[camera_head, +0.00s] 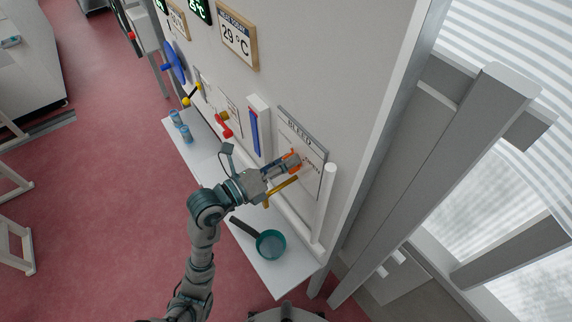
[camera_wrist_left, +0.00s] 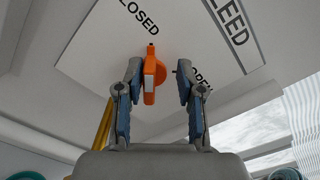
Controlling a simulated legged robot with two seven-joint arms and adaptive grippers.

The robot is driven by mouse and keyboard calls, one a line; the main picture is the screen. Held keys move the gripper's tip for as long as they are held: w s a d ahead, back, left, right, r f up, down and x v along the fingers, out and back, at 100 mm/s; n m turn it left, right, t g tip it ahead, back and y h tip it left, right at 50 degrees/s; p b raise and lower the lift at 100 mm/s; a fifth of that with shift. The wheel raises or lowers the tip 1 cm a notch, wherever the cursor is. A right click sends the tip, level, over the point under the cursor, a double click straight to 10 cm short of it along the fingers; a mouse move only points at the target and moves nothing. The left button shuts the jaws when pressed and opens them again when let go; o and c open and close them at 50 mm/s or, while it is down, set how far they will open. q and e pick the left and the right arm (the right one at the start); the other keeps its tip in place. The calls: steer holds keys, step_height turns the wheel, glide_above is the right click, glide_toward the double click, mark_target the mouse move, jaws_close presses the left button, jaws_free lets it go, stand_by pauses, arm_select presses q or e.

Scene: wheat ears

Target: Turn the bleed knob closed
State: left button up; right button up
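The orange bleed knob (camera_wrist_left: 153,74) sits on the white panel marked BLEED (camera_head: 303,130); the panel also fills the top of the left wrist view (camera_wrist_left: 185,35). The knob has a white stripe, with CLOSED lettering at its upper left and OPEN at its right. In the head view the knob (camera_head: 294,158) is partly hidden by my gripper. My left gripper (camera_wrist_left: 160,80) is open with its fingers on either side of the knob, the left finger very near or touching and a clear gap at the right. My right gripper is not in view.
A yellow handle (camera_head: 283,187) is just below the gripper, and a white vertical pipe (camera_head: 324,203) stands right of the panel. A teal pan (camera_head: 270,244) lies on the white shelf (camera_head: 283,272). A blue strip gauge (camera_head: 254,132) and red valve (camera_head: 224,127) are to the left.

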mark_target(298, 132)
arm_select(q)
step_height(298, 132, up, 8)
steer(key=shift+w+r, duration=0.1)
stand_by(0.4)
